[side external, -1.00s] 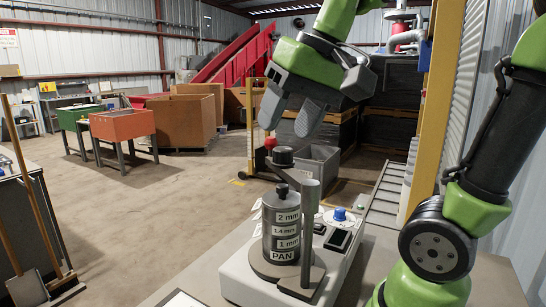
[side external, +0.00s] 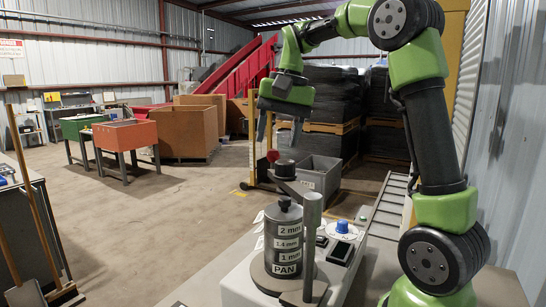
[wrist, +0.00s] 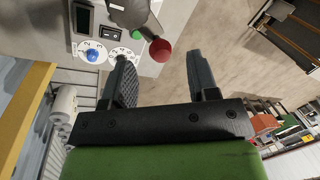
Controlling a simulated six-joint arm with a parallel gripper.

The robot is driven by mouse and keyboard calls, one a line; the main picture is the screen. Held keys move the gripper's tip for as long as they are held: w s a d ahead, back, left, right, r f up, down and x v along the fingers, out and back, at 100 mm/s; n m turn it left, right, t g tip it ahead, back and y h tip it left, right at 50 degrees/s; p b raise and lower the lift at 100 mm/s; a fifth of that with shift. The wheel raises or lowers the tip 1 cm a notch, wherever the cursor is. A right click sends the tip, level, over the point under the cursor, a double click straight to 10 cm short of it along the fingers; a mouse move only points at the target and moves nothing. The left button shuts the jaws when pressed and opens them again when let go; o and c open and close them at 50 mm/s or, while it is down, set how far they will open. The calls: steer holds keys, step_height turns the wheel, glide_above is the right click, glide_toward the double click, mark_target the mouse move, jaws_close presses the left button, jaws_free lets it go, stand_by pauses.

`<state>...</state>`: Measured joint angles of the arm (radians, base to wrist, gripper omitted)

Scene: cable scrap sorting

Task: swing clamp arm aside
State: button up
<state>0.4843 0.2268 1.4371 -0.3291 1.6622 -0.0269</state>
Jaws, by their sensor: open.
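The dark grey clamp arm (side external: 297,186) reaches up-left in the side view from the top of an upright grey post (side external: 312,235). It ends in a red ball knob (side external: 272,156), which shows in the wrist view (wrist: 160,50) between my fingertips in the picture. My gripper (side external: 277,147) is open and empty, fingers pointing down near the knob. It shows no clear contact. The wrist view (wrist: 160,60) shows the fingers apart.
The shaker base (side external: 240,285) has a blue dial (side external: 342,227) and a small display beside the post. A grey bin (side external: 320,173) and a roller conveyor (side external: 385,205) lie behind. Open floor (side external: 170,225) is at left.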

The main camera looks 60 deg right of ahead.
mark_target(273, 158)
steer(key=shift+w+a+f, duration=0.15)
steer(key=shift+w+f, duration=0.05)
steer(key=shift+f, duration=0.95)
steer(key=shift+w+a+f, duration=0.1)
steer(key=shift+w+f, duration=0.1)
steer(key=shift+f, duration=0.95)
jaws_close()
